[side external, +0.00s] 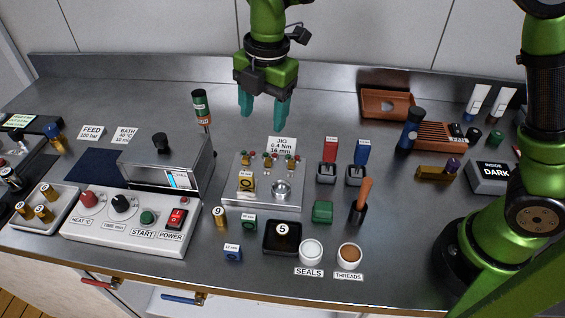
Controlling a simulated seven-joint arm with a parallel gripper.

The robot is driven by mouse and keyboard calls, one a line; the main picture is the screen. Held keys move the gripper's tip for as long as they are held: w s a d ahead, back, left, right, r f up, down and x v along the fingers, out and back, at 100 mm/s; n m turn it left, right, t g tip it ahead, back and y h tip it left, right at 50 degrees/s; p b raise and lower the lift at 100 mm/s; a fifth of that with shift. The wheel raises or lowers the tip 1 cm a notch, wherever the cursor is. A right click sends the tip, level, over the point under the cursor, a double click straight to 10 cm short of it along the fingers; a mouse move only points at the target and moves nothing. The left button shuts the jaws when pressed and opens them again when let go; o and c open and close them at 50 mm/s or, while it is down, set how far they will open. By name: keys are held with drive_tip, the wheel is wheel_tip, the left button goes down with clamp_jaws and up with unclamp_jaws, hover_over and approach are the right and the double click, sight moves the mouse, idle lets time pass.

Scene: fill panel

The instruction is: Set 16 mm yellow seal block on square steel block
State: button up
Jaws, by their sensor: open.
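My gripper (264,112) is open and empty, its two teal fingers pointing down above the back of the bench. A yellow block (246,187) with a dark round mark stands on the left of the steel jig plate (290,203). Its size label is too small to read. A small round steel cup sits to its right on the plate. Two small square steel-grey blocks, a left one (327,177) and a right one (355,180), stand right of the plate, below a red and a blue tag. I cannot tell which piece is the square steel block.
A green block (249,222), a blue block (233,253) and a black tray (282,245) lie in front of the plate. A control box (130,225) stands left. A bottle (201,107) rises left of my gripper. A jig sign (282,146) stands behind the plate.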

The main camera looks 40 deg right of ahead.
drive_tip(key=s+d+r+m+t+y, duration=0.1)
drive_tip(key=s+d+r+m+t, duration=0.2)
drive_tip(key=d+m, duration=0.35)
drive_tip(key=s+d+r+m, duration=0.3)
drive_tip(key=s+d+m, duration=0.3)
drive_tip(key=m, duration=0.2)
drive_tip(key=s+d+f+m+t, duration=0.1)
drive_tip(key=s+d+m+t, duration=0.2)
drive_tip(key=s+d+m, duration=0.2)
drive_tip(key=s+m, duration=0.3)
drive_tip(key=m, duration=0.4)
drive_tip(key=shift+d+f+y, duration=0.15)
drive_tip(key=shift+f+y, duration=0.15)
drive_tip(key=shift+s, duration=0.1)
